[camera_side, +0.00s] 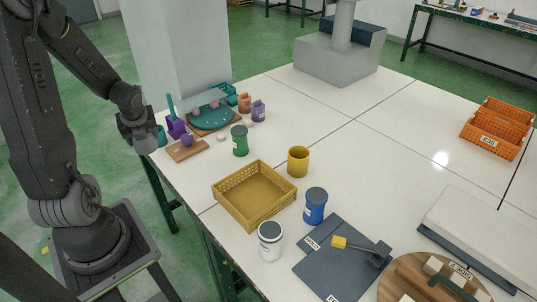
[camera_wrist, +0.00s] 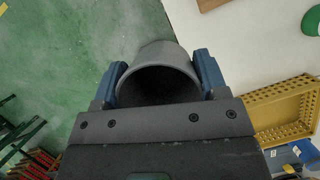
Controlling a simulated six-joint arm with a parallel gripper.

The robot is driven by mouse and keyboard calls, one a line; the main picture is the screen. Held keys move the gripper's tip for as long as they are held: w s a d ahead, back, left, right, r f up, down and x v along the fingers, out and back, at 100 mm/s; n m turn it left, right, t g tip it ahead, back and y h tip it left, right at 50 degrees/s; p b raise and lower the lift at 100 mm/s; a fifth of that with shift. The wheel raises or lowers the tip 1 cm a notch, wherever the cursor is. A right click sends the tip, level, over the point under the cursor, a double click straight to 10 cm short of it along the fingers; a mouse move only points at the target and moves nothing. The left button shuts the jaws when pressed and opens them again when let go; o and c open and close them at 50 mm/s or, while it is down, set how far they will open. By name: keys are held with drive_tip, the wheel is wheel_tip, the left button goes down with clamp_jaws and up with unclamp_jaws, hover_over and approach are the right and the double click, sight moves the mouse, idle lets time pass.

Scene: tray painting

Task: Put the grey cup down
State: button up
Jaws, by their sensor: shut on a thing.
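The grey cup (camera_wrist: 165,52) is between the two blue fingers of my gripper (camera_wrist: 162,72) in the wrist view, with its dark open mouth facing the camera. The fingers are shut on its sides. In the side view my gripper (camera_side: 141,132) is at the left, beside the white table's left edge. The cup is hard to tell from the gripper there. In the wrist view, green floor shows behind and left of the cup, and the white table (camera_wrist: 235,45) is to its right.
A green jar (camera_side: 239,140), yellow basket (camera_side: 222,199), mustard cup (camera_side: 298,161), blue jar (camera_side: 315,206) and white jar (camera_side: 270,241) stand further right. The table's middle is clear.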

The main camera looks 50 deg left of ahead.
drive_tip(key=r, duration=0.1)
drive_tip(key=w+r, duration=0.1)
drive_tip(key=r, duration=0.1)
drive_tip(key=shift+r, duration=0.1)
drive_tip(key=w+d+m, duration=0.1)
drive_tip(key=w+d, duration=0.1)
drive_tip(key=w, duration=1.8)
drive_tip(key=w+d, duration=1.4)
drive_tip(key=w, duration=0.1)
drive_tip(key=f, duration=1.1)
drive_tip(key=shift+w+d+f, duration=0.15)
drive_tip(key=shift+w+d, duration=0.15)
drive_tip(key=shift+d, duration=0.05)
drive_tip(key=shift+t, duration=0.3)
drive_tip(key=shift+f, duration=2.3)
